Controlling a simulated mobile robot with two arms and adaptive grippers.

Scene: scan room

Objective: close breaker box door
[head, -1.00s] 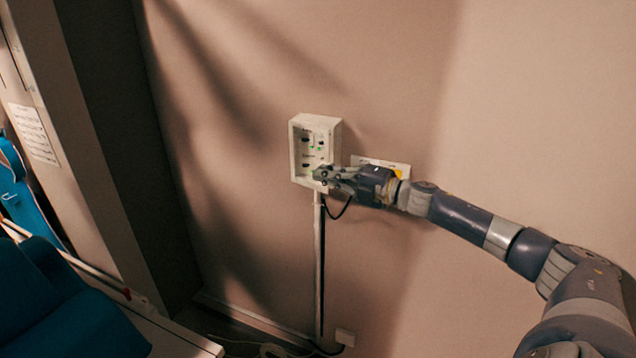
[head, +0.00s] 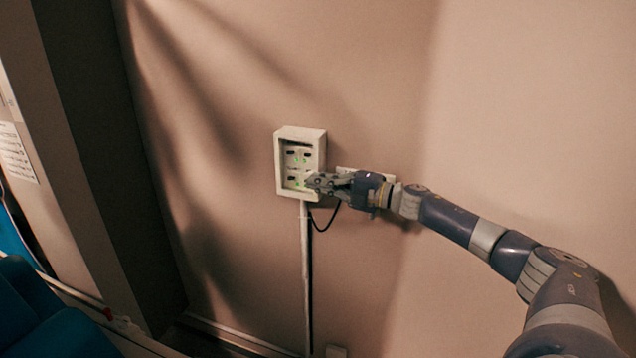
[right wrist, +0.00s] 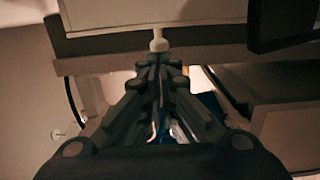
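The breaker box (head: 319,150) is a small pale box on the wall in the head view. Its front is open, and dark switches and green lights show inside. A pale flat panel (head: 347,169) shows to its right, partly behind my right gripper; I cannot tell for sure if it is the door. My right gripper (head: 311,181) is at the box's lower right front. In the right wrist view its fingers (right wrist: 158,62) are together, with their tips just below a white knob (right wrist: 158,42) under a pale panel (right wrist: 155,14). I cannot tell if they touch it. My left gripper is out of view.
A pale conduit (head: 306,260) and a dark cable (head: 325,222) hang below the box. Blue furniture (head: 50,325) stands at the lower left, and a dark recess (head: 105,130) lies left of the wall. The wall around the box is otherwise bare.

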